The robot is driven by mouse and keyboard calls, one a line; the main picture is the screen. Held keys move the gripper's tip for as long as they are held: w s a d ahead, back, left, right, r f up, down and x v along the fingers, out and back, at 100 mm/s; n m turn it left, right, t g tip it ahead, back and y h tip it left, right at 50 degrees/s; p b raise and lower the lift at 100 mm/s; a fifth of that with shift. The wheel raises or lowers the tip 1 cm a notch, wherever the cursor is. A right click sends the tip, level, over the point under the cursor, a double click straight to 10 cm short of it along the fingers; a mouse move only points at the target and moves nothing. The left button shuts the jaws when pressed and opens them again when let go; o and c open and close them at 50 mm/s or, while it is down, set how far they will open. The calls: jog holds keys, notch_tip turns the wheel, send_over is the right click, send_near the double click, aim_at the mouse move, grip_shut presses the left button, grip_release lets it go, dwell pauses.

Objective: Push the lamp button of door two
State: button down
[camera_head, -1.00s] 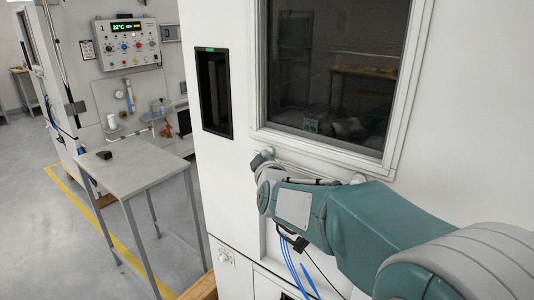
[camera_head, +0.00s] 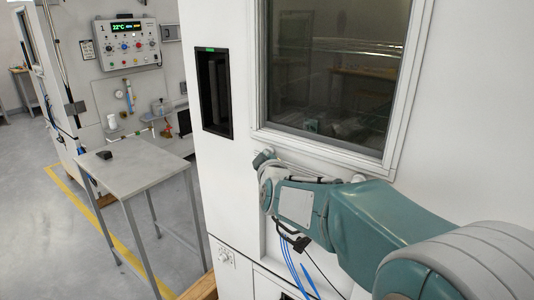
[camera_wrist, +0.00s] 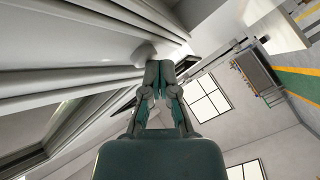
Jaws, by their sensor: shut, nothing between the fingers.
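The white door has a large framed window (camera_head: 335,75). A pale round knob (camera_head: 357,178) shows just below its frame, beside my arm. A pale rounded knob (camera_wrist: 145,53) also shows in the wrist view, beside my fingertips; I cannot tell whether they touch it or whether it is the lamp button. My gripper (camera_wrist: 160,66) is shut and empty, close along the pale door surface. In the head view my arm reaches along the door below the window, and its end hides the fingertips. No label of door two is readable.
A dark slot with a green strip (camera_head: 214,92) is left of the window. A grey table (camera_head: 140,172) with a small black object (camera_head: 104,155) stands at left. Behind it is a control panel (camera_head: 128,44). Open floor lies at far left.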

jog(key=shift+d, duration=0.1)
dwell(0.3)
jog(key=shift+s+a+r, duration=0.1)
jog(key=shift+s+a, duration=0.15)
jog(key=shift+s, duration=0.05)
jog(key=s+a, duration=0.3)
jog(key=s, duration=0.1)
jog(key=shift+s+a, duration=0.35)
jog(key=shift+s, duration=0.05)
dwell(0.3)
jog(key=s+d+f+m+g, duration=0.3)
jog(key=s+d, duration=0.3)
jog(key=s, duration=0.4)
jog(key=s+d+f+m+g+h, duration=0.1)
jog(key=s+d+f+m+g, duration=0.2)
jog(key=s+d, duration=0.3)
jog(key=s+d+f+m+g+h, duration=0.1)
jog(key=s+d+f+m+g, duration=0.3)
jog(key=s, duration=1.1)
jog(key=shift+s+d+m+g, duration=0.15)
jog(key=shift+d+m+g, duration=0.55)
jog(key=shift+d, duration=0.5)
